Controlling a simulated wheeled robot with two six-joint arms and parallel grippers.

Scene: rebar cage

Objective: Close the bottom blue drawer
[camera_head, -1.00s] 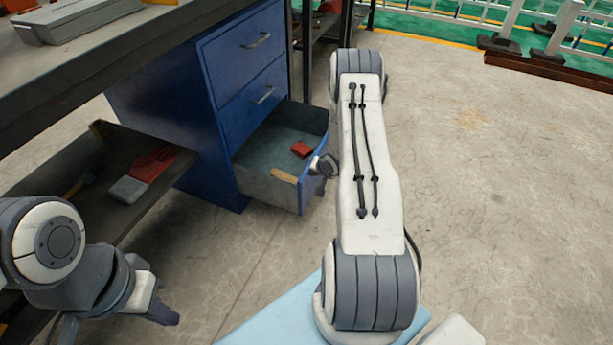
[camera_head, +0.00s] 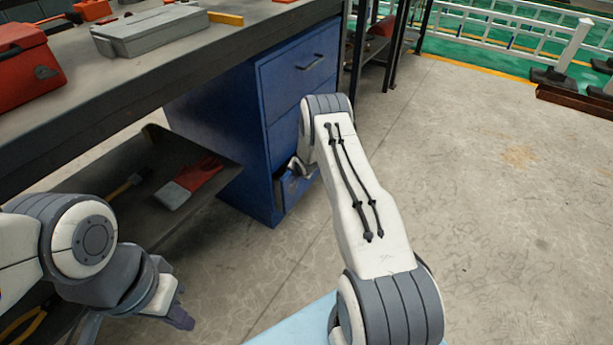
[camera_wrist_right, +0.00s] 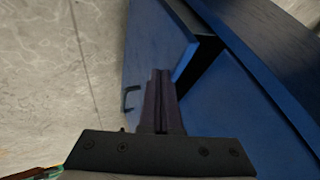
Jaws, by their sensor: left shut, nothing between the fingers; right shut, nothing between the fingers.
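The blue drawer cabinet (camera_head: 245,150) stands under the workbench. Its bottom drawer (camera_head: 293,192) is mostly pushed in, and my right arm hides part of it. In the right wrist view the blue drawer front (camera_wrist_right: 152,45) with its dark handle (camera_wrist_right: 130,98) stands slightly out from the cabinet, with a dark gap beside it. My right gripper (camera_wrist_right: 160,72) is shut and empty, with its fingertips at the drawer front; I cannot tell whether they touch. My left gripper (camera_head: 188,322) is shut and empty, low at the left, away from the cabinet.
The workbench (camera_head: 200,62) carries a grey case (camera_head: 150,35) and a red toolbox (camera_head: 25,75). A lower shelf (camera_head: 140,215) left of the cabinet holds a red-and-grey item (camera_head: 190,183). The concrete floor (camera_head: 480,220) at the right is clear.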

